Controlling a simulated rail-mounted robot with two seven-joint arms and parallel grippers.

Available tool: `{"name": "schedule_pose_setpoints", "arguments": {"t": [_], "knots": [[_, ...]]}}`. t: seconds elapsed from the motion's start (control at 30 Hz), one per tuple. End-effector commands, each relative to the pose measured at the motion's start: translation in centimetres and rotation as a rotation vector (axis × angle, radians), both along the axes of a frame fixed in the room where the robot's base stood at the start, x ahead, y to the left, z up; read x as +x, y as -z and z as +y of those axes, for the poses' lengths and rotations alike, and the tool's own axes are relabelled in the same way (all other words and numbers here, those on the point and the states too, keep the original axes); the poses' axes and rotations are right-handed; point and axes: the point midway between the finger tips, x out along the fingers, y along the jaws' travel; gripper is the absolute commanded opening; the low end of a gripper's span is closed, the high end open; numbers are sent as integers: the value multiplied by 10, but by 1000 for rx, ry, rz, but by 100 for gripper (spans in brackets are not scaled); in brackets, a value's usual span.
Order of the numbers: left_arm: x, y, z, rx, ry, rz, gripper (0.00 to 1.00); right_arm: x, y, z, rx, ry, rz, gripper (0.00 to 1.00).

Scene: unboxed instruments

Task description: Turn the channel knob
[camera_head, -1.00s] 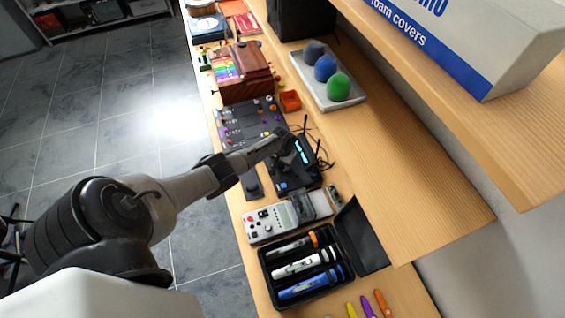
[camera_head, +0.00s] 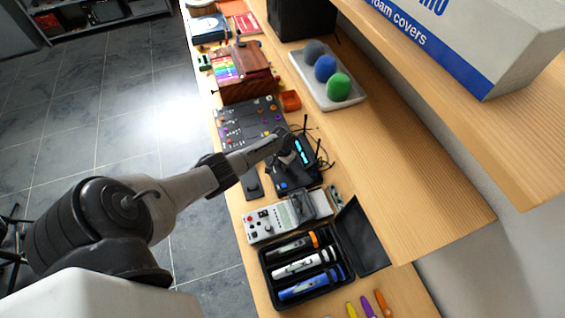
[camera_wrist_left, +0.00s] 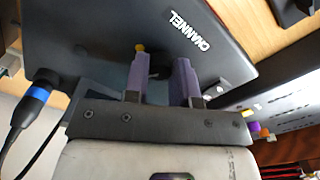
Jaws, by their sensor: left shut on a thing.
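The black wireless receiver (camera_head: 296,180) with a lit cyan display and antennas stands on the wooden bench, right of centre in the head view. Its dark panel (camera_wrist_left: 110,25), printed "CHANNEL", fills the top of the left wrist view. My left gripper (camera_head: 286,146) reaches the receiver from the left. In the left wrist view its two purple-grey fingers (camera_wrist_left: 162,75) point at the panel beside the lettering, shut on the channel knob. The knob is mostly hidden between the fingers. My right gripper is not in view.
A black mixer (camera_head: 250,122) lies behind the receiver. A grey handheld device (camera_head: 270,222) and an open microphone case (camera_head: 345,285) lie in front. A tray of foam covers (camera_head: 318,95) is at the back right. A cable plug (camera_wrist_left: 30,105) is near the gripper.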

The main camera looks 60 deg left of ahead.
Motion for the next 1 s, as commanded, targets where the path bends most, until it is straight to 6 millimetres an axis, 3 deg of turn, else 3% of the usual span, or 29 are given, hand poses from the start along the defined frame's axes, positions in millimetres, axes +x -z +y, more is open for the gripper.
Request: {"name": "schedule_pose_setpoints", "arguments": {"t": [0.6,1.0], "knots": [[0,0,0,1,567,-1,1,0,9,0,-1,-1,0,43],[0,0,0,1,824,-1,1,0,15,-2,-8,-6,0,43]]}}
